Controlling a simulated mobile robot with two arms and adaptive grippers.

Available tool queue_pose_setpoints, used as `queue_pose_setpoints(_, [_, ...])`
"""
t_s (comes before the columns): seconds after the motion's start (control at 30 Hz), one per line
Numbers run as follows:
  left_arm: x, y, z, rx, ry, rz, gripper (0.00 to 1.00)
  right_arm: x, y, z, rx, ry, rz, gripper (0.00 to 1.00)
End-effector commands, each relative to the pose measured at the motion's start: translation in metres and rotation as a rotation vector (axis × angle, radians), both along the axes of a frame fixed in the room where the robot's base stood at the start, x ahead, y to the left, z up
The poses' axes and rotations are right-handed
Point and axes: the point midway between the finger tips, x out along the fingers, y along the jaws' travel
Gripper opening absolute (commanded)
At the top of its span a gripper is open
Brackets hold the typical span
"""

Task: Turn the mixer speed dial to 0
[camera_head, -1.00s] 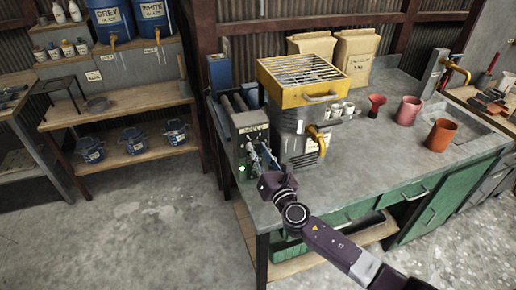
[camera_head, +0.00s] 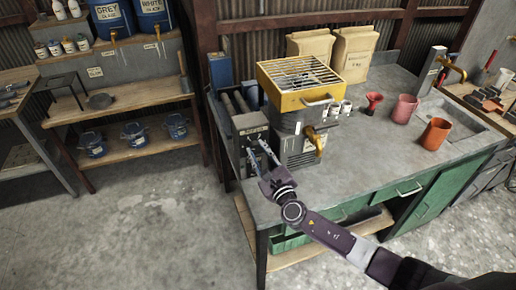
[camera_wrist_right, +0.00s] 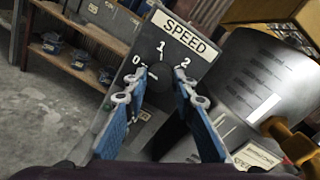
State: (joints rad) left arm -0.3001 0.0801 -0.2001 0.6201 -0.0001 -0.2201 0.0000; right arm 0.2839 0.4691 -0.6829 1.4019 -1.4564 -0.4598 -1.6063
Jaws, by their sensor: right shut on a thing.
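The mixer's grey control box (camera_head: 252,124) stands at the left end of the counter. Its SPEED label (camera_wrist_right: 190,40) and the marks 0, 1 and 2 show in the right wrist view. The dark round speed dial (camera_wrist_right: 160,76) lies below these marks, partly hidden between my fingers. I cannot clearly tell where its pointer stands. My right gripper (camera_head: 262,152) reaches the front of the box. Its two blue fingers (camera_wrist_right: 163,88) are on either side of the dial and shut on it. My left gripper is not in view.
A yellow-topped grey machine (camera_head: 300,85) with a yellow tap stands right beside the control box. A red funnel-shaped cup (camera_head: 374,103), a pink cup (camera_head: 405,109) and an orange cup (camera_head: 437,134) stand farther right. The counter (camera_head: 350,160) is clear in front.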

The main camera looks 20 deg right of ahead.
Motion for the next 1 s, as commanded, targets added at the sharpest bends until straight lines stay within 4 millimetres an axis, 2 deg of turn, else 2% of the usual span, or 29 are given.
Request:
queue_pose_setpoints(0.3, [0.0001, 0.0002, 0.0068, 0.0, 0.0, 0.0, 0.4, -0.001, 0.0003, -0.0028, -0.084, 0.003, 0.0, 0.01])
queue_pose_setpoints(0.73, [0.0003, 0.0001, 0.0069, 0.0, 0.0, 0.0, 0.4, -0.0011, 0.0003, -0.0032, -0.094, 0.002, 0.001, 0.01])
queue_pose_setpoints(0.77, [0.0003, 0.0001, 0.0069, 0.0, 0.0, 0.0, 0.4, -0.0011, 0.0004, -0.0033, -0.094, 0.002, 0.001, 0.26])
queue_pose_setpoints(0.9, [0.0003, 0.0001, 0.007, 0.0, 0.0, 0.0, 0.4, -0.0008, 0.0003, -0.0024, -0.093, 0.001, 0.001, 0.41])
queue_pose_setpoints(1.0, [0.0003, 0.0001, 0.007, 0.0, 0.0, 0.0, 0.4, -0.0005, 0.0002, -0.0016, -0.092, 0.0, 0.0, 0.43])
